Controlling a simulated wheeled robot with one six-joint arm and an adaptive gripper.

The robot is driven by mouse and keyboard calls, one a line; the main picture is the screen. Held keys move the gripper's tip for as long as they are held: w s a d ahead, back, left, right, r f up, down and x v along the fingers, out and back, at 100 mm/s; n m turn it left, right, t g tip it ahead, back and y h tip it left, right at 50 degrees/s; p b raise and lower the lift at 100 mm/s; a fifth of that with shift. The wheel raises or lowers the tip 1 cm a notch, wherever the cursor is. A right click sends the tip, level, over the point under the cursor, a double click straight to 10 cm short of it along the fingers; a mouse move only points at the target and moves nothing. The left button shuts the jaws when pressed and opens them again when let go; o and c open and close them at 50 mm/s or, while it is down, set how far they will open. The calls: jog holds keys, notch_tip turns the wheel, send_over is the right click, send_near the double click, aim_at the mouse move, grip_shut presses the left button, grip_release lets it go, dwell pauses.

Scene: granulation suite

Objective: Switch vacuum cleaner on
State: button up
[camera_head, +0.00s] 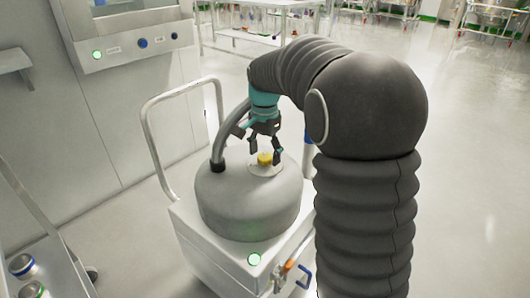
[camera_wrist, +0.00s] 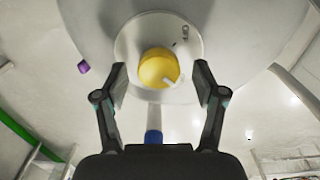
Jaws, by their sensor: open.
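The vacuum cleaner (camera_head: 245,205) is a grey rounded drum on a white wheeled cart. On its top is a yellow rotary knob (camera_wrist: 158,68) set on a pale round plate (camera_wrist: 130,45) with small markings. The knob also shows in the head view (camera_head: 264,158). My gripper (camera_wrist: 160,85) is open and points down at the knob. In the wrist view its fingers stand on either side, a little short of the knob and apart from it. In the head view the fingertips (camera_head: 264,162) are close above or beside the knob; contact is not visible.
A hose (camera_head: 232,130) rises from the drum beside my gripper. The cart's handle rail (camera_head: 150,130) stands to the left. A wall panel (camera_head: 130,45) with a green light and buttons is behind. Floor at right is clear.

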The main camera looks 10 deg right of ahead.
notch_tip(320, 180, up, 12)
dwell(0.5)
jog(key=n, duration=0.4)
send_over(265, 155)
jog(key=shift+t, duration=0.3)
notch_tip(265, 155, down, 4)
jog(key=shift+s+a+f, duration=0.1)
jog(key=shift+f, duration=0.15)
jog(key=s+n, duration=0.1)
jog(key=s+f, duration=0.1)
jog(key=s, duration=0.1)
jog(key=s+f+n, duration=0.1)
jog(key=shift+s+n+t, duration=0.3)
jog(key=shift+s+t, duration=0.1)
jog(key=s+f+n+t, duration=0.2)
jog(key=s+n+t, duration=0.1)
jog(key=s, duration=2.1)
jog(key=shift+n+t, duration=0.4)
jog(key=shift+t, duration=0.2)
